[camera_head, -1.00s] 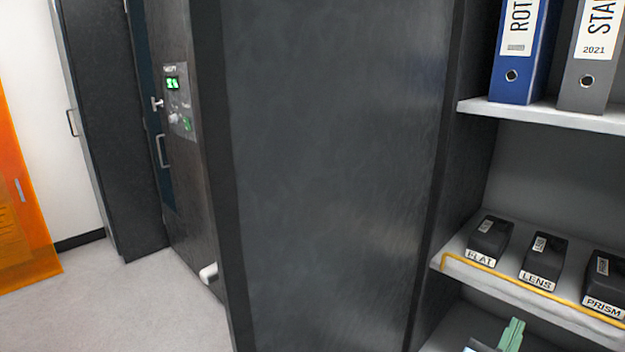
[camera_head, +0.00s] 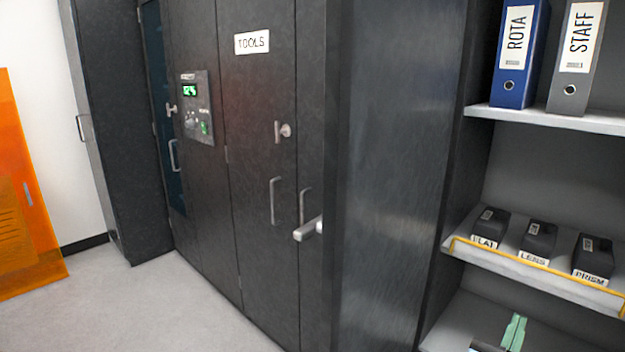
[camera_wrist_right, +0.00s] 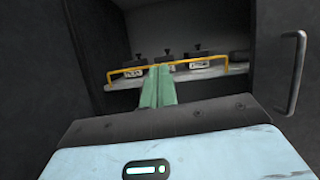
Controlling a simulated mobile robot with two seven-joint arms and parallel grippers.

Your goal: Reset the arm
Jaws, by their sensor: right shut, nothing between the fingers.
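My right gripper (camera_head: 515,333) shows at the bottom right of the head view, its green fingers together with nothing between them. It is in front of the lower part of the open shelving. In the right wrist view the green fingers (camera_wrist_right: 158,86) are closed side by side and point toward the shelf with the labelled boxes, apart from it. My left gripper is not in view.
Black boxes marked FLAT (camera_head: 490,228), LENS (camera_head: 538,238) and PRISM (camera_head: 593,257) stand on a shelf behind a yellow rail (camera_head: 540,266). Binders ROTA (camera_head: 518,55) and STAFF (camera_head: 577,55) stand above. A dark TOOLS cabinet (camera_head: 255,110) is shut. Grey floor (camera_head: 180,310) is clear at left.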

